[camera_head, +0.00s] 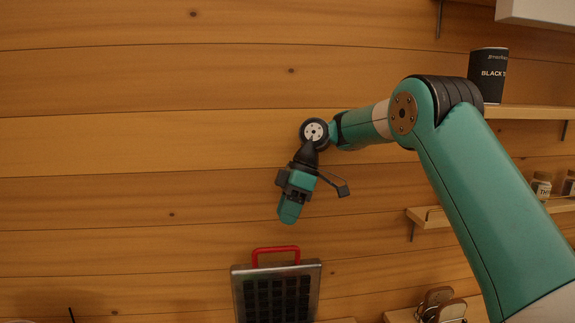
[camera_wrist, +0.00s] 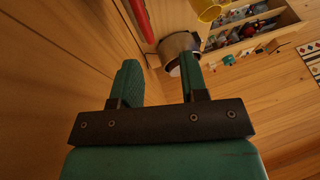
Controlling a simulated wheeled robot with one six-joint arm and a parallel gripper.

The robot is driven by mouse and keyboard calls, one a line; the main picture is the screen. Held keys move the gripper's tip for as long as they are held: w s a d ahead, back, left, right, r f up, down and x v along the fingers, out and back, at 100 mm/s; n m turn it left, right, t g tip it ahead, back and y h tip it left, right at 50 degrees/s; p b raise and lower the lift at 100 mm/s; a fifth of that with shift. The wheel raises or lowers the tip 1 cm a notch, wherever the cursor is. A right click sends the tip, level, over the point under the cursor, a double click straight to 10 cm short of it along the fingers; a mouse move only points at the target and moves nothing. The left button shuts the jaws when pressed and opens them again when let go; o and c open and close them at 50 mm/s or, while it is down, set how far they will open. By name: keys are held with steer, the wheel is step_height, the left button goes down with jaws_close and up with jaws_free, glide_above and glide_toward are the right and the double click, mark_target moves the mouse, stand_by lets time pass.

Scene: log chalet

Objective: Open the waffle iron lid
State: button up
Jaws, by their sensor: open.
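The waffle iron's lid (camera_head: 236,290) stands raised near upright at the bottom of the head view, close to the log wall. Its dark gridded inner face is turned toward the camera, within a steel frame. A red handle (camera_head: 276,250) arches over its top edge. The lower part of the waffle iron is cut off by the frame. My gripper (camera_head: 288,215) hangs above the handle, apart from it, with nothing held. In the wrist view my gripper's two fingers (camera_wrist: 160,82) are spread with a clear gap. A red bar at the top there looks like the handle.
A shelf with a black canister (camera_head: 488,75) is at the upper right, with a lower shelf of small jars (camera_head: 541,184) below it. The wrist view shows a metal cylinder (camera_wrist: 176,46), a yellow object (camera_wrist: 208,10) and a box of small items. The wall is close by.

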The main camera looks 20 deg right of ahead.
step_height(320, 180, up, 11)
steer(key=p, duration=0.7)
steer(key=shift+f, duration=0.1)
